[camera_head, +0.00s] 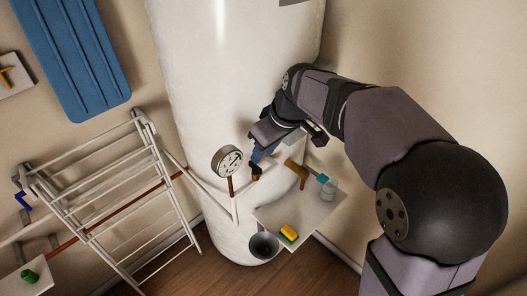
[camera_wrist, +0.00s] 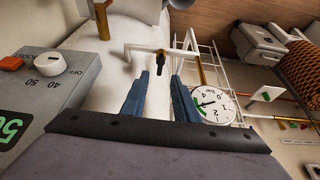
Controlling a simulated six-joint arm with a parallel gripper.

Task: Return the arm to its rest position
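My arm reaches from the lower right across to the front of the white tank (camera_head: 190,60). My gripper (camera_head: 262,154) is beside the tank, above a small dark and brass fitting (camera_head: 256,174). In the wrist view my gripper (camera_wrist: 161,76) has its two blue fingers apart, with a clear gap between them. A small black-tipped piece (camera_wrist: 160,56) on a white pipe shows beyond the gap. I cannot tell how far it is from the fingertips. Nothing is seen held.
A round gauge (camera_head: 227,161) stands left of my gripper. A small shelf (camera_head: 312,218) below holds a yellow-green sponge (camera_head: 289,232) and a clear cup (camera_head: 329,190). A hammer-like tool (camera_head: 297,172) is close by. A white drying rack (camera_head: 110,200) stands left. A grey control box (camera_wrist: 55,85) shows in the wrist view.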

